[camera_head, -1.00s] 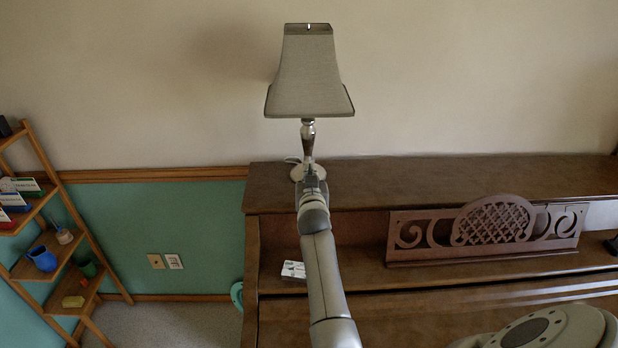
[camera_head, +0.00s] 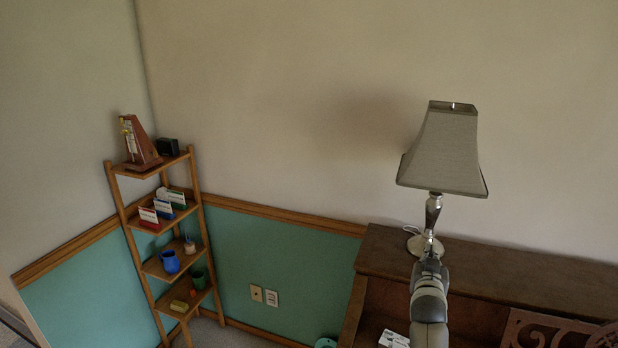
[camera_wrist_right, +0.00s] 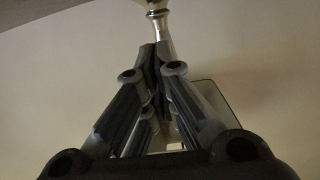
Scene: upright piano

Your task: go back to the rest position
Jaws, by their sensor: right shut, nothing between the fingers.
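My right gripper (camera_head: 430,264) is in front of the lower stem of the table lamp (camera_head: 432,222) in the head view, and my right arm reaches up to it from the bottom edge. In the right wrist view its fingers (camera_wrist_right: 155,62) meet, shut with nothing between them. The lamp's silver stem (camera_wrist_right: 161,30) rises just beyond the fingertips there; I cannot tell whether they touch it. The lamp has a grey shade (camera_head: 445,150) and stands upright on the piano top. My left gripper is not in view.
The brown piano (camera_head: 520,280) fills the lower right, with its carved music stand (camera_head: 545,332) at the edge. A small white card (camera_head: 393,339) lies left of my arm. A wooden corner shelf (camera_head: 148,268) holds a metronome (camera_head: 137,146) and several small things. Floor shows between shelf and piano.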

